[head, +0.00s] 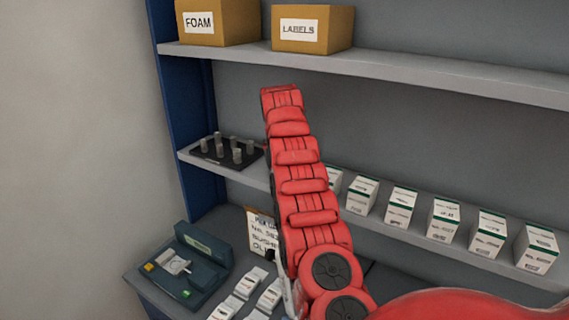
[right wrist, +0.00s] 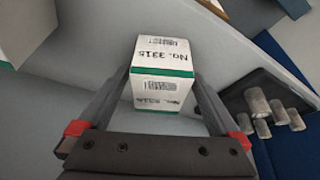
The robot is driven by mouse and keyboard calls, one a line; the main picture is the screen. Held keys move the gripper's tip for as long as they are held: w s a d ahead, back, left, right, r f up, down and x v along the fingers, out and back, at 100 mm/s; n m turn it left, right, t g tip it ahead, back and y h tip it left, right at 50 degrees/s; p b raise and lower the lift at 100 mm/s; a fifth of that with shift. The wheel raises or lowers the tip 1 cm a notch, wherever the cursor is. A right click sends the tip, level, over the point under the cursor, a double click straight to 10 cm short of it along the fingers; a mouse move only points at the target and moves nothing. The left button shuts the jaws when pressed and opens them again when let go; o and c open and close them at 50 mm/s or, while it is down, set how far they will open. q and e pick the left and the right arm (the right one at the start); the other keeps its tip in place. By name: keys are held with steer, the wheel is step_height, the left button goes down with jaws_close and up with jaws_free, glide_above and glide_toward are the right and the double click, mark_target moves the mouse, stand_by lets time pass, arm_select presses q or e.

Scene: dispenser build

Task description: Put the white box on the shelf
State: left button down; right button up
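A white box (right wrist: 160,60) with a green stripe and the label "No. 3315", upside down in the right wrist view, sits between the fingers of my right gripper (right wrist: 162,82). The fingers press close along both its sides. In the head view my red right arm hides this box and the gripper. The grey middle shelf (head: 255,176) holds a row of similar white boxes (head: 402,206) to the right of my arm. In the wrist view the box is over the shelf surface (right wrist: 85,50); I cannot tell whether it touches it. My left gripper is not in view.
A black tray with grey pegs (head: 222,152) stands at the left of the middle shelf, close to the held box. Cardboard boxes FOAM (head: 215,22) and LABELS (head: 312,28) are on the upper shelf. Below are a dark green device (head: 205,252), a clipboard (head: 262,230) and white packets (head: 250,283).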

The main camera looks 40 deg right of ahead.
steer(key=shift+s+a+r, duration=0.15)
steer(key=shift+s+r, duration=0.05)
steer(key=shift+r, duration=0.1)
